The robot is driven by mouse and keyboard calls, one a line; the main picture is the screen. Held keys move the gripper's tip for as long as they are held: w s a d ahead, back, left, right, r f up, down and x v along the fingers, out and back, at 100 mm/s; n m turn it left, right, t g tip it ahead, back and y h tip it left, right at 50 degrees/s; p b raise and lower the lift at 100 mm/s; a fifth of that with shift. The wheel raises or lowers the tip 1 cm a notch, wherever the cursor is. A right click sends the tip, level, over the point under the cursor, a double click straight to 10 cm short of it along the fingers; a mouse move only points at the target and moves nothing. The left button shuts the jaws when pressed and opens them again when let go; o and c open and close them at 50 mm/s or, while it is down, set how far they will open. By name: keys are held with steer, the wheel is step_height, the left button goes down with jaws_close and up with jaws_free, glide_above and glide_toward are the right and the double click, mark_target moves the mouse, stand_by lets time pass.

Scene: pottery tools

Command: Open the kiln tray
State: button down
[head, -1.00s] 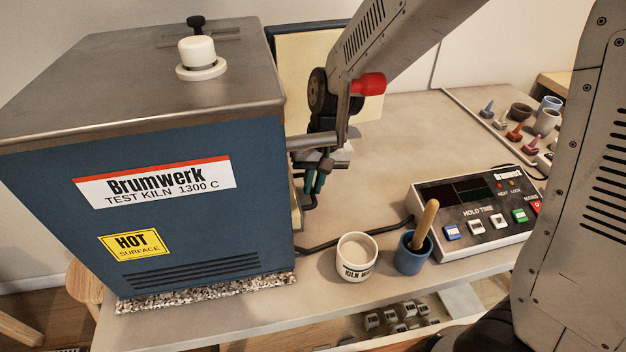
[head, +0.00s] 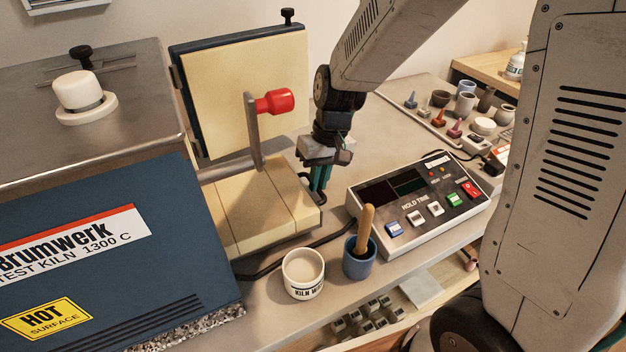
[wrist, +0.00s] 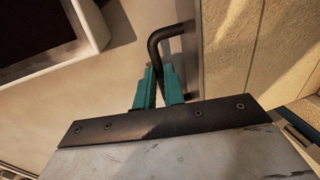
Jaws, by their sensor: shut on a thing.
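The kiln tray (head: 250,208), a cream slab, sticks out from the right side of the blue kiln (head: 90,225). Its dark bar handle (head: 322,199) is at the tray's right end, largely hidden by my gripper. My gripper (head: 318,186) is shut on this handle, with its teal fingers pointing down. In the wrist view, the teal fingertips (wrist: 158,85) are at the bent black handle (wrist: 155,42), and the cream tray (wrist: 275,45) lies to the right. The tray's inner end is hidden by the kiln.
The kiln door (head: 235,85) stands open behind the tray. A lever with a red knob (head: 274,101) rises beside the tray. A white cup (head: 303,275), a blue pot with a wooden pestle (head: 360,262) and a control box (head: 418,203) stand in front and to the right.

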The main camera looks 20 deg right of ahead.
steer(key=c, duration=1.5)
jaws_free()
steer(key=r, duration=0.2)
steer(key=d+r, duration=0.1)
steer(key=r, duration=0.4)
steer(key=shift+w+d+r, duration=0.15)
steer(key=shift+r, duration=0.2)
steer(key=s+d+r, duration=0.2)
steer(key=s+r, duration=0.1)
steer(key=s, duration=0.4)
steer(key=s+d+r+m+t+h, duration=0.1)
steer(key=s+d+r, duration=0.2)
steer(key=s, duration=0.5)
steer(key=s+d+r+h, duration=0.1)
steer(key=s+d+r, duration=0.1)
steer(key=s, duration=0.5)
steer(key=shift+s+d+r+m+t, duration=0.2)
steer(key=shift+d+r+m+t, duration=0.1)
steer(key=shift+r+m+t, duration=0.1)
